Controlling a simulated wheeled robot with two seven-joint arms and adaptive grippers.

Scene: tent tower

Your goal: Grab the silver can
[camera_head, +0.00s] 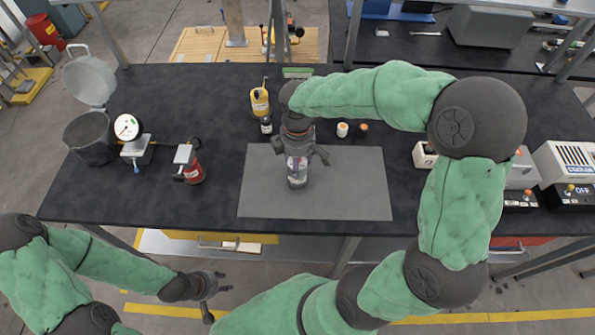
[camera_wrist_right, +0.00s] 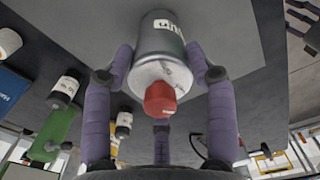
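The silver can (camera_head: 297,178) is upright on or just above the grey mat (camera_head: 345,190). In the right wrist view the can (camera_wrist_right: 158,45) shows a red cap (camera_wrist_right: 160,98) towards the camera and a pale label. My right gripper (camera_head: 299,152) is directly over the can. In the right wrist view its purple fingers (camera_wrist_right: 160,60) flank the can on both sides, with a third below the cap. The fingertips are very close to the can's sides; firm contact cannot be told. My left gripper (camera_head: 214,293) is open and empty in front of the table.
Behind the mat stand a yellow bottle (camera_head: 260,101), a dark small bottle (camera_head: 266,125) and a white, orange-topped jar (camera_head: 342,129). A red canister (camera_head: 192,170) and a gauge (camera_head: 127,127) are left. A dark pot (camera_head: 90,138) stands farther left. The mat is otherwise clear.

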